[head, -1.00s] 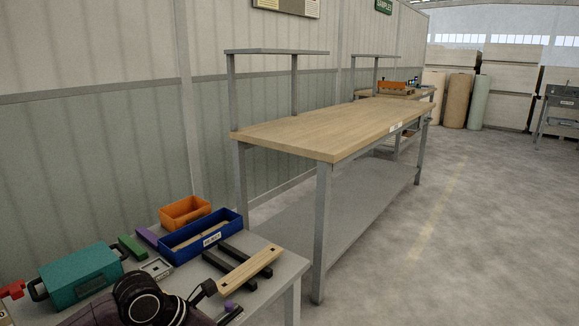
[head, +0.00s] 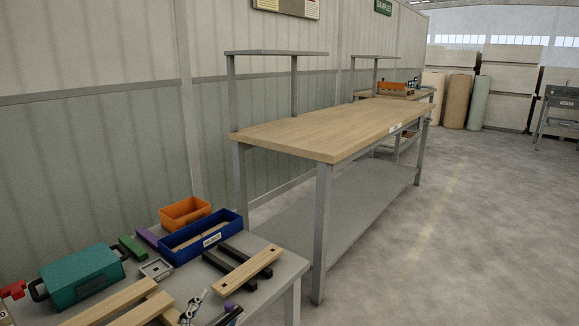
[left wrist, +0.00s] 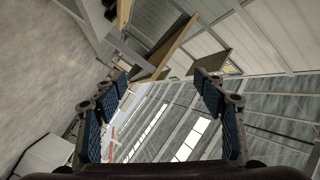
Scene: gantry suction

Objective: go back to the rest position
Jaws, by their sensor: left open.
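My left gripper (left wrist: 161,88) shows in the left wrist view with its two blue-padded fingers wide apart and nothing between them. Beyond the fingers are the hall's roof, the wall and the floor, seen tilted; no object is near the fingertips. In the head view I cannot clearly make out the left gripper. Small silver and dark parts (head: 192,306) show at the bottom edge, and I cannot tell what they are. My right gripper is in neither view.
The near grey table (head: 283,275) carries a teal case (head: 82,275), an orange bin (head: 185,212), a blue bin (head: 205,240), wooden bars (head: 250,268) and small parts. A wood-topped workbench (head: 320,132) stands beyond. The floor (head: 480,230) at right is clear.

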